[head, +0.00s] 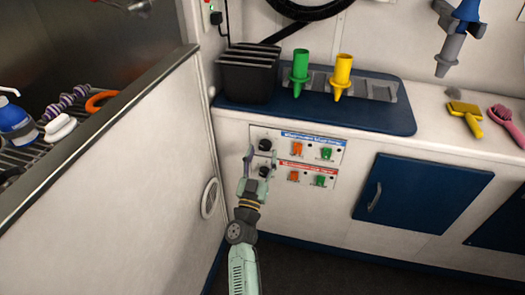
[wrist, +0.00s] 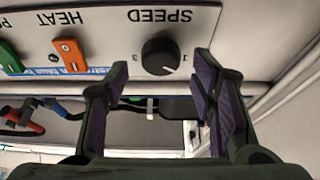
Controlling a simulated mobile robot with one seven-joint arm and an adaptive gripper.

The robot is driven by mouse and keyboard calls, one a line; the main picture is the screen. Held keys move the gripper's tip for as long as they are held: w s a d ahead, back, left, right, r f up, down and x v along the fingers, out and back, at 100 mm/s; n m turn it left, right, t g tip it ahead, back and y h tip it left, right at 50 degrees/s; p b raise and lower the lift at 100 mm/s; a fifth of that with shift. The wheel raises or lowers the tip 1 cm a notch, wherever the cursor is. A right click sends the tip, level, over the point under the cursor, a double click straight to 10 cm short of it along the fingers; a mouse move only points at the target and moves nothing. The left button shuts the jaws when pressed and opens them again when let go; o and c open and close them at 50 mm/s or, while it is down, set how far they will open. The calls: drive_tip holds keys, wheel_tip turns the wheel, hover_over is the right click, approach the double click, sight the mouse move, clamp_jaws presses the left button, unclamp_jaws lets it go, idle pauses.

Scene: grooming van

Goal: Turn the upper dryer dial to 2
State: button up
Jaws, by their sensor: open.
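The upper dryer dial (head: 265,144) is a black knob at the left of the panel with the blue header strip. In the wrist view, which is upside down, a black dial (wrist: 160,57) sits beside the word SPEED.
The lower dial (head: 264,171) is just below, on the red-headed panel, close to my fingers. Orange switches (head: 297,149) and green switches (head: 326,153) lie to the right. A white partition (head: 140,180) stands to the left. The counter with a blue mat (head: 370,118) overhangs above.

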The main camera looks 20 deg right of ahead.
drive_tip(key=shift+x, duration=1)
drive_tip(key=c, duration=1.1)
